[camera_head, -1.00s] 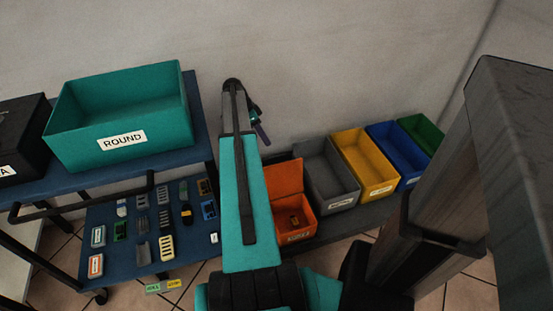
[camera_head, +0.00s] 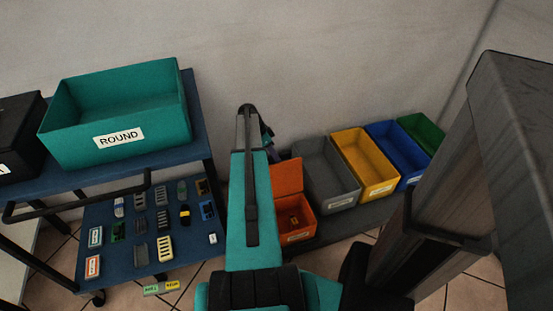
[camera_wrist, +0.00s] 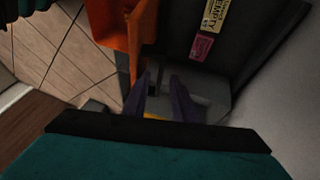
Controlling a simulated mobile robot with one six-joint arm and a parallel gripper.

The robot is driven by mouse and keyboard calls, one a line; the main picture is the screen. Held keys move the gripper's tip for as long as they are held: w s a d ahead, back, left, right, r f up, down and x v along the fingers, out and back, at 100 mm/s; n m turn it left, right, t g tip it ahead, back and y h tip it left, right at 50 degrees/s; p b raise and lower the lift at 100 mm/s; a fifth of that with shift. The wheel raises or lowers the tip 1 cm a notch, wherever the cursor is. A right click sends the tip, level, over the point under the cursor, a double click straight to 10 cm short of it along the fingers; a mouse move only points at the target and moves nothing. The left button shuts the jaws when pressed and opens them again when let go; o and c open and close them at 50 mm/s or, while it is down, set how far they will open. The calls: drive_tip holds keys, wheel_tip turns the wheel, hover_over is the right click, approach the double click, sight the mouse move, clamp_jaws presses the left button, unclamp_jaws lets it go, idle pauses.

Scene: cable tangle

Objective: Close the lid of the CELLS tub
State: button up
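The orange tub (camera_head: 297,232) stands on the low shelf at the left end of the tub row. Its label is too small to read clearly, but it is likely the CELLS tub. Its orange lid (camera_head: 287,177) stands up at the back, open, and a small item lies inside. My gripper (camera_head: 268,135) is beyond the end of my arm, up and left of the lid, mostly hidden by the arm. In the wrist view my gripper's two dark fingers (camera_wrist: 163,92) are apart with nothing between them. Orange tub parts (camera_wrist: 128,28) show above and left of them.
Grey (camera_head: 328,180), yellow (camera_head: 368,170), blue and green open tubs stand to the right. A teal ROUND bin (camera_head: 120,120) stands on a blue cart at left, with several small parts on its lower shelf. The wall is close behind.

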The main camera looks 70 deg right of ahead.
drive_tip(key=shift+s+f, duration=0.25)
drive_tip(key=shift+f, duration=0.15)
clamp_jaws()
drive_tip(key=shift+w, duration=0.1)
idle(1.1)
idle(0.3)
